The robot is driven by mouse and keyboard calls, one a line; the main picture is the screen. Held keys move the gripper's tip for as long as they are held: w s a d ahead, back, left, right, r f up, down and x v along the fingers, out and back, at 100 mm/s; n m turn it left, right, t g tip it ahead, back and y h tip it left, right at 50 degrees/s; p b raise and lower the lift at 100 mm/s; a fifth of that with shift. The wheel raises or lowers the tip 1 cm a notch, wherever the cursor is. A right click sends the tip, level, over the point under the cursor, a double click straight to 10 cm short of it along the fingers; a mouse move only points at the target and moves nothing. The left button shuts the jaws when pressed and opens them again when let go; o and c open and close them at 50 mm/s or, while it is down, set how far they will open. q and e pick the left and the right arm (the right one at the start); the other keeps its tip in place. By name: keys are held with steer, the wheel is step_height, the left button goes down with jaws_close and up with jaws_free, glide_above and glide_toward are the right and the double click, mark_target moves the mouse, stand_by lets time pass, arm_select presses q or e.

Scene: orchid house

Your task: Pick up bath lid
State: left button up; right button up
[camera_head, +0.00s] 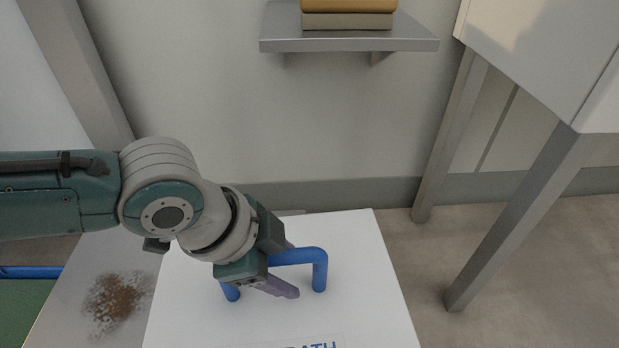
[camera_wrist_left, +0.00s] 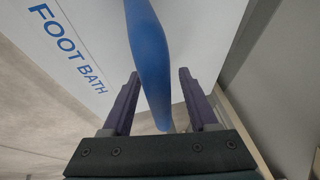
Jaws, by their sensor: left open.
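The bath lid (camera_head: 376,285) is a white flat panel with a blue bar handle (camera_head: 319,272) standing on it and blue lettering near its front edge. In the left wrist view the lid (camera_wrist_left: 190,30) reads "FOOT BATH". My left gripper (camera_head: 290,270) is over the lid at the handle, its jaws open. In the left wrist view the blue handle (camera_wrist_left: 150,60) runs between the two purple fingers of my left gripper (camera_wrist_left: 158,100), with gaps on both sides. The gripper hides part of the handle in the head view. My right gripper is not in view.
A grey wall shelf (camera_head: 350,45) holds stacked books or boxes (camera_head: 347,14). A white cabinet or table on grey legs (camera_head: 520,220) stands at the right. A grey surface with a brown stain (camera_head: 115,303) lies left of the lid. Floor (camera_head: 450,245) shows right of it.

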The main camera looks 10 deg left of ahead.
arm_select(q)
steer(key=shift+a, duration=0.1)
jaws_close()
stand_by(1.2)
